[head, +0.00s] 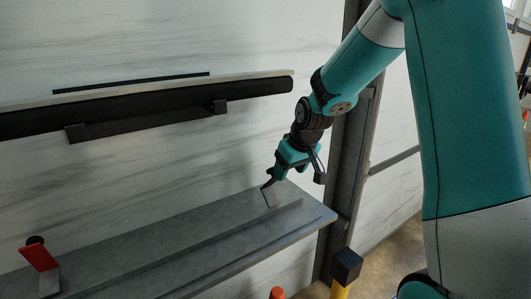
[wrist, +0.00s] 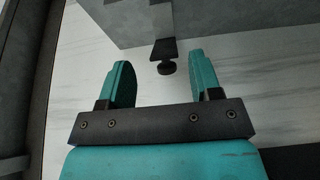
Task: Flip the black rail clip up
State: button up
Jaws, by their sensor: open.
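The black rail clip (wrist: 166,55) shows in the wrist view as a small dark plate with a round knob, joined to a pale strip at the edge of a grey surface. In the head view its pale base (head: 270,198) stands on the grey shelf near the right end, and its dark upper part is mostly hidden by my gripper. My gripper (head: 270,180) is open right by it. In the wrist view the clip appears between the two teal fingers of my gripper (wrist: 160,64). I cannot tell whether either finger touches it.
A red clip (head: 39,258) with a black knob stands at the shelf's left end. The grey shelf (head: 150,250) between the clips is clear. Above it a long black roller (head: 170,112) sits on a bracket against the pale wall. A black-topped yellow post (head: 346,266) stands below right.

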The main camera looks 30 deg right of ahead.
jog(key=v, duration=1.3)
jog(key=s+a+r+n+g+y+p, duration=0.1)
jog(key=s+a+r+n+p, duration=0.1)
jog(key=a, duration=0.6)
jog(key=s+a+r+n+g+y+p, duration=0.1)
jog(key=s+a+p, duration=0.3)
jog(key=s+a, duration=0.3)
jog(key=shift+a+r+n+y, duration=0.4)
jog(key=shift+a, duration=0.4)
jog(key=shift+c, duration=0.2)
